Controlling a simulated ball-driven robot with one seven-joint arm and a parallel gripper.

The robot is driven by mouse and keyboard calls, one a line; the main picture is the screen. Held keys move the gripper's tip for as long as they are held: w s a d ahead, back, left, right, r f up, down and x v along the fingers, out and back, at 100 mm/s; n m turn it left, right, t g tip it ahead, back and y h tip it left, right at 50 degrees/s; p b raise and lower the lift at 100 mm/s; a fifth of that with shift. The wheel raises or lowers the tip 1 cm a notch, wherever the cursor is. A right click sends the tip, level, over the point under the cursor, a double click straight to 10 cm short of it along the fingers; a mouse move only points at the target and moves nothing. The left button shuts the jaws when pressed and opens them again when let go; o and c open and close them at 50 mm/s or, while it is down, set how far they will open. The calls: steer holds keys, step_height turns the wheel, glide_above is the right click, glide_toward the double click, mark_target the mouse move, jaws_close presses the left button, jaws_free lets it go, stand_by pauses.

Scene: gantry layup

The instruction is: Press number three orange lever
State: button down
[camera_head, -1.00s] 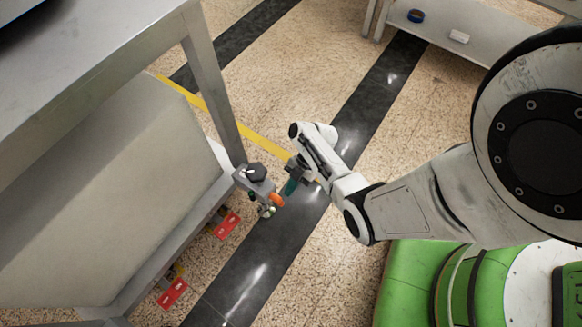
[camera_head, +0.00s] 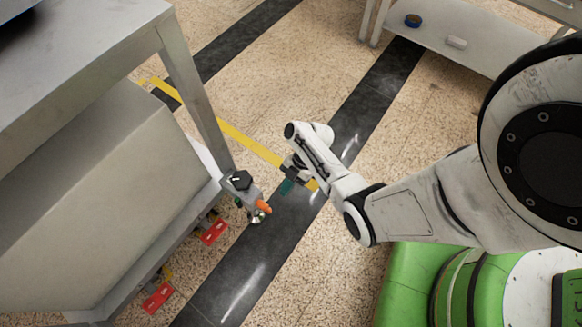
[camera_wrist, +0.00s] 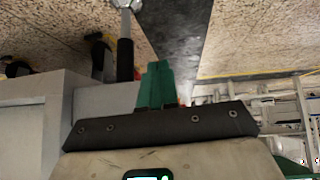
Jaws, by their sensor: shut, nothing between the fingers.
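The orange lever (camera_head: 263,209) sticks out from a grey caster fitting (camera_head: 240,184) at the foot of the metal table's near leg. My gripper (camera_head: 287,187) is a little up and right of the lever in the head view, apart from it. Its teal fingers are shut and empty. In the wrist view the shut green fingers (camera_wrist: 156,85) point up past a dark cylinder with a metal end (camera_wrist: 125,55). I cannot make out the orange lever there. No number is readable on the lever.
The metal table (camera_head: 190,90) with a big grey box under it fills the left. Red pedals (camera_head: 214,232) show along its lower edge, with another (camera_head: 158,297) nearer. A shelf (camera_head: 470,40) stands at the top right. Open floor with dark stripes lies between.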

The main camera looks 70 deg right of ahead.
steer(key=s+d+b, duration=0.1)
steer(key=s+d, duration=0.2)
steer(key=d, duration=0.7)
steer(key=shift+s+f+b, duration=0.15)
steer(key=shift+f+b, duration=0.2)
steer(key=shift+f, duration=0.1)
steer(key=shift+a, duration=0.1)
steer(key=a+r+m+g+h, duration=0.35)
steer(key=a+r+m, duration=0.3)
steer(key=a, duration=0.35)
steer(key=s+a+r+m+t+h, duration=0.1)
steer(key=s+a+r+m+h, duration=0.2)
steer(key=r, duration=0.4)
steer(key=s+a+r+m+t+h, duration=0.1)
steer(key=s+a+r+m, duration=0.1)
steer(key=a+r+m, duration=0.35)
step_height(320, 180, up, 35)
steer(key=d+p, duration=0.1)
steer(key=p, duration=3.2)
steer(key=shift+w+d+f, duration=0.15)
steer(key=shift+d+f, duration=0.05)
steer(key=shift+d, duration=0.2)
